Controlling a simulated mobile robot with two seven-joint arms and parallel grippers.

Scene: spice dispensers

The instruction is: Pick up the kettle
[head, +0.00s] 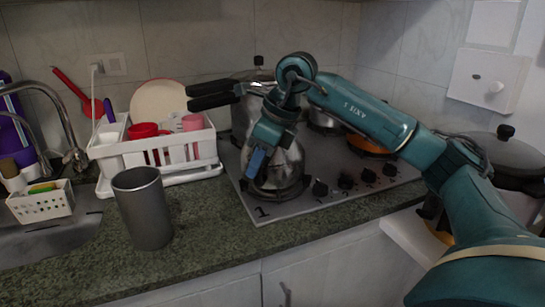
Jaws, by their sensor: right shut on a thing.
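The kettle (289,168) is a shiny rounded metal vessel on the front left burner of the stove. My right arm reaches in from the right, and my right gripper (257,161) points down at the kettle's front left side. It is shut on the kettle, with blue fingertips showing; the exact contact is partly hidden by the gripper. The kettle's top and handle are largely covered by my wrist. The kettle appears to be at burner level. My left gripper is not in view.
A large pot (240,122) with long black handles stands behind the kettle. Stove knobs (345,181) line the front right. A grey cylinder (145,210) stands on the counter at left, near a white dish rack (205,148). A lidded pot (500,155) is at far right.

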